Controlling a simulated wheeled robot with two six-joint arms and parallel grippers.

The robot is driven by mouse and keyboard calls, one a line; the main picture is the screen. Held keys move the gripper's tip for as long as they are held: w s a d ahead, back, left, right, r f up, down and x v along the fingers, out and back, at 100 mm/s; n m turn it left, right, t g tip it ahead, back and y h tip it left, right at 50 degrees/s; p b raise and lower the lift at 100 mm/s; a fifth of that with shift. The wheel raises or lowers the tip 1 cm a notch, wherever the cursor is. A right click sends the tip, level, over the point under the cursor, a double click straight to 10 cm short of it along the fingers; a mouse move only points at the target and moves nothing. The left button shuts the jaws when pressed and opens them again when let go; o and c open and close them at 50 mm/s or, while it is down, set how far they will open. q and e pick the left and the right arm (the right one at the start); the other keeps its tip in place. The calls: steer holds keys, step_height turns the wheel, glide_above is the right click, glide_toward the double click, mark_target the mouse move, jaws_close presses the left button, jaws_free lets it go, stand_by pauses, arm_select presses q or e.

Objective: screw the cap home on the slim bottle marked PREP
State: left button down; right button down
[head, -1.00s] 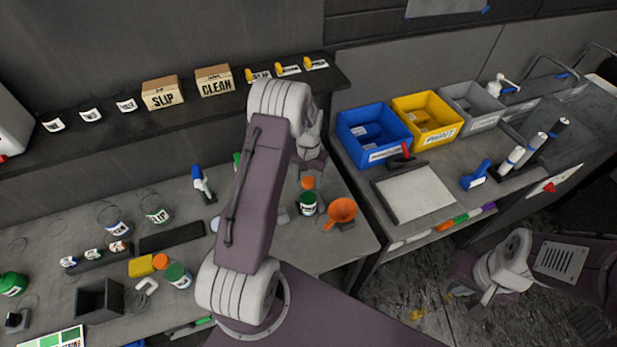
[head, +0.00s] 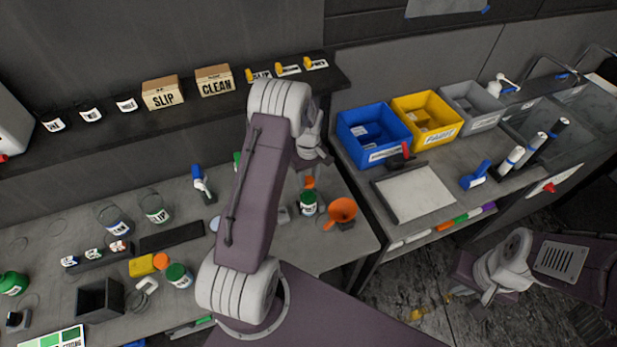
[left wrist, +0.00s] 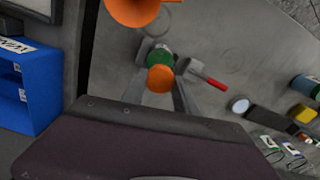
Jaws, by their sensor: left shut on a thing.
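A bottle with a green top part and a white label (head: 308,205) stands upright near the right end of the left bench. Its label is too small to read. An orange cap (head: 309,182) shows just above it. In the left wrist view the orange cap (left wrist: 160,79) lies between the fingers of my left gripper (left wrist: 163,82), with the green of the bottle (left wrist: 160,56) right behind it. My left gripper is shut on this cap; whether the cap touches the bottle I cannot tell. My right gripper (head: 488,296) hangs at lower right, away from the bench; its fingers are unclear.
An orange funnel (head: 341,211) stands close to the right of the bottle. A red-handled tool (left wrist: 205,78) lies beside it. Another green-topped bottle (head: 178,276) and an orange cap (head: 160,261) are at left. Blue (head: 372,135) and yellow bins (head: 428,118) stand on the right bench.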

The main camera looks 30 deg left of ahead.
arm_select(q)
steer(key=m, duration=1.3)
steer(key=shift+m, duration=0.4)
steer(key=c, duration=1)
jaws_free()
steer(key=shift+o, duration=0.2)
